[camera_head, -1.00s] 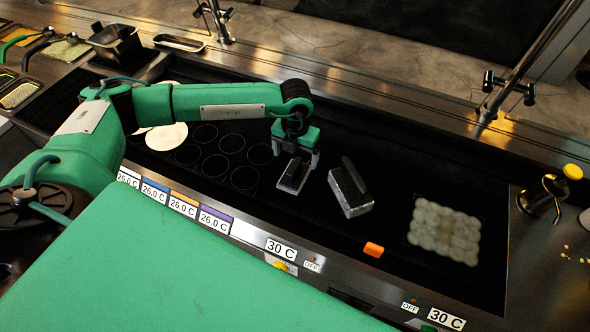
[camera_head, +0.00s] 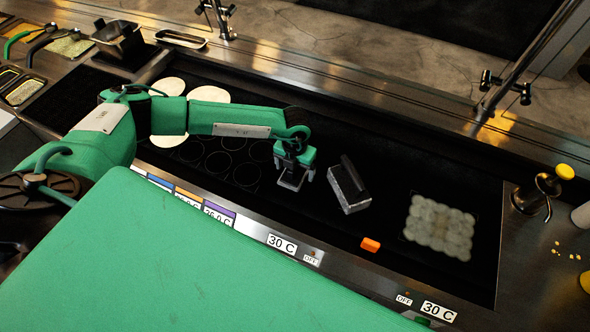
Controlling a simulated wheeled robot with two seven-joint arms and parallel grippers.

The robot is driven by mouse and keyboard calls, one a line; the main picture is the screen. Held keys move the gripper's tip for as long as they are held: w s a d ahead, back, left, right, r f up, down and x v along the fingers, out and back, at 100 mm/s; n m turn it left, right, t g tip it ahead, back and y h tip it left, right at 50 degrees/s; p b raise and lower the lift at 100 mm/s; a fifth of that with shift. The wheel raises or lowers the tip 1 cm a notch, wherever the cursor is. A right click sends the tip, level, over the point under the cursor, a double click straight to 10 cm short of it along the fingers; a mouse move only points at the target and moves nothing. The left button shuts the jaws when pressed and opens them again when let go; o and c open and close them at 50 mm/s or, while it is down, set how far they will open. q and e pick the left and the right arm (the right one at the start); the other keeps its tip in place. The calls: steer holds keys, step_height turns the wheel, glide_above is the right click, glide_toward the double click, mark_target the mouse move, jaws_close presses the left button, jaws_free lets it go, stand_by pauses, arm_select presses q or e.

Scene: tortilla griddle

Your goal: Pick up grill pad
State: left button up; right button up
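A small grey pad with a dark handle (camera_head: 291,181) lies on the black griddle, below my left gripper (camera_head: 294,173). The gripper points down with its two fingers apart, on either side of the pad's upper part. It looks open, and it hides much of the pad. A larger grey block with a dark handle (camera_head: 349,189) lies tilted just to the right, apart from the gripper. I cannot tell for certain which of the two is the grill pad. My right gripper is not in view.
Pale tortillas (camera_head: 209,95) lie at the griddle's left end. A grid of pale rounds (camera_head: 440,228) lies on the right. An orange block (camera_head: 370,244) sits at the front edge. A yellow-topped container (camera_head: 541,192) stands right of the griddle.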

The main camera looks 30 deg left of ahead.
arm_select(q)
steer(key=c, duration=0.9)
